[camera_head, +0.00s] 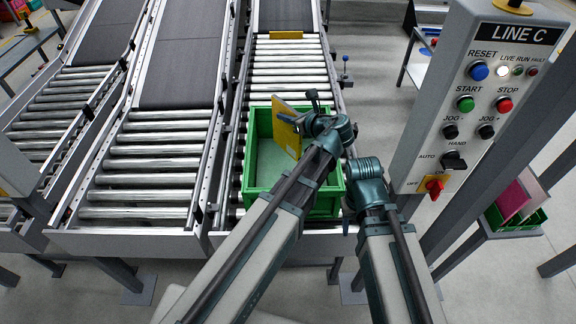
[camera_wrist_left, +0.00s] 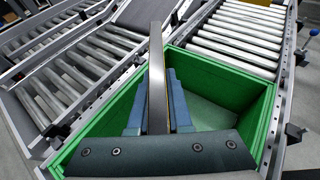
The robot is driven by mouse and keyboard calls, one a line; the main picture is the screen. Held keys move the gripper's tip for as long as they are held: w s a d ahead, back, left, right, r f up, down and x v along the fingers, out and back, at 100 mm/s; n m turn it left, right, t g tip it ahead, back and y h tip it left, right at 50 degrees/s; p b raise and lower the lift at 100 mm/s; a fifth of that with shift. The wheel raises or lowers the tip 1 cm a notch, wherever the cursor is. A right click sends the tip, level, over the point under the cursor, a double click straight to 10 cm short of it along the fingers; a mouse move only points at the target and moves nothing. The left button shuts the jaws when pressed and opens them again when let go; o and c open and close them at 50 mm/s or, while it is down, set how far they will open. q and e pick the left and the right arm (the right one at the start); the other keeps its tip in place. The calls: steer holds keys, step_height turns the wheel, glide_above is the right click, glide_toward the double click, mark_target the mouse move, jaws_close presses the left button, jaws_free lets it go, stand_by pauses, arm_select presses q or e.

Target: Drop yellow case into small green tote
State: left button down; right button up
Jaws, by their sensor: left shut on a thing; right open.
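The yellow case (camera_head: 285,130) is a thin flat slab held on edge by my left gripper (camera_head: 297,119). In the left wrist view the case (camera_wrist_left: 157,85) stands edge-on between the blue fingers of the left gripper (camera_wrist_left: 158,112), which is shut on it. A green tote (camera_head: 251,178) sits on the roller conveyor beneath the case; its visible floor looks empty. It also shows in the left wrist view (camera_wrist_left: 225,77), around and below the held case. My right gripper (camera_head: 348,214) is open beside the tote's right side, partly hidden by its own wrist.
Roller conveyors (camera_head: 155,152) run along the left. A control panel (camera_head: 475,100) marked LINE C stands at the right. Another green tote (camera_head: 525,222) with pink items is on a low stand at lower right. A yellow strip (camera_head: 286,35) crosses the conveyor farther back.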

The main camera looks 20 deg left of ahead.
mark_target(287, 129)
arm_select(q)
steer(key=shift+f+b, duration=2.5)
steer(key=shift+f, duration=0.2)
arm_select(e)
step_height(287, 129, down, 5)
steer(key=shift+f, duration=0.2)
arm_select(q)
steer(key=c, duration=0.8)
jaws_free()
steer(key=shift+o, duration=0.2)
steer(key=shift+s+r, duration=0.1)
steer(key=shift+r, duration=0.05)
arm_select(e)
steer(key=shift+r, duration=0.15)
